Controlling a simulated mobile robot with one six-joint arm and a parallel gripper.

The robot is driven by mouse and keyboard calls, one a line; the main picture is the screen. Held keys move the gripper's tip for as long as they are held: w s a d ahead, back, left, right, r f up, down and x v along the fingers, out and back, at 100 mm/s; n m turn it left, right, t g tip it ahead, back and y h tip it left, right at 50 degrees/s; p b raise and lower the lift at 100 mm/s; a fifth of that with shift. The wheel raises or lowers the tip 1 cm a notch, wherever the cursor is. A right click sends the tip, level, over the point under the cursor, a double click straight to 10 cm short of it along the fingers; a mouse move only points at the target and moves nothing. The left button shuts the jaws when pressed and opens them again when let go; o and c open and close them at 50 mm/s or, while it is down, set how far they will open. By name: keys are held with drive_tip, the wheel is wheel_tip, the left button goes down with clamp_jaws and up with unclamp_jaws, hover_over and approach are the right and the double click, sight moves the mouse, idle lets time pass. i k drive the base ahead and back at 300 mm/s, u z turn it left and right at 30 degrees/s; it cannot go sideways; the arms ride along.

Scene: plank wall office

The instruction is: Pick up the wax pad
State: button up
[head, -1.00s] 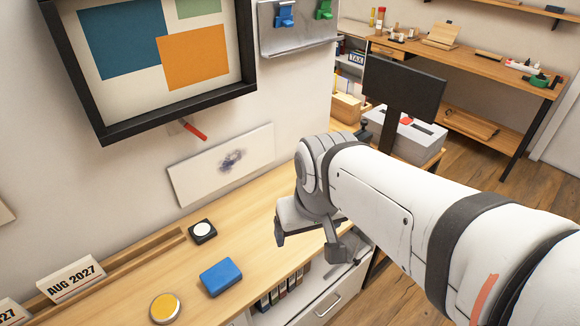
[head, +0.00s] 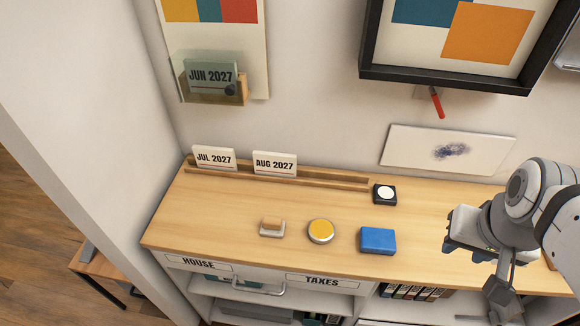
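A round tin with an amber-yellow top (head: 321,231) lies flat on the wooden desk (head: 220,215); it looks like the wax pad. A blue block (head: 378,240) lies to its right, and a small pale block with a wooden top (head: 271,227) to its left. A black square with a white disc (head: 384,194) sits behind the blue block. My gripper (head: 482,272) is at the right, near the desk's front edge and well apart from the tin. Its fingers are spread and nothing shows between them.
A wooden rail (head: 330,181) at the back holds cards marked JUL 2027 (head: 214,159) and AUG 2027 (head: 275,164). A white board with a smudge (head: 447,150) leans on the wall. Labelled shelves (head: 322,284) are below. The desk's left part is clear.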

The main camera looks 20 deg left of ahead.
sight(274, 227)
drive_tip(key=u, duration=0.4)
drive_tip(key=k, duration=1.3)
drive_tip(key=u, duration=0.65)
drive_tip(key=i, duration=1)
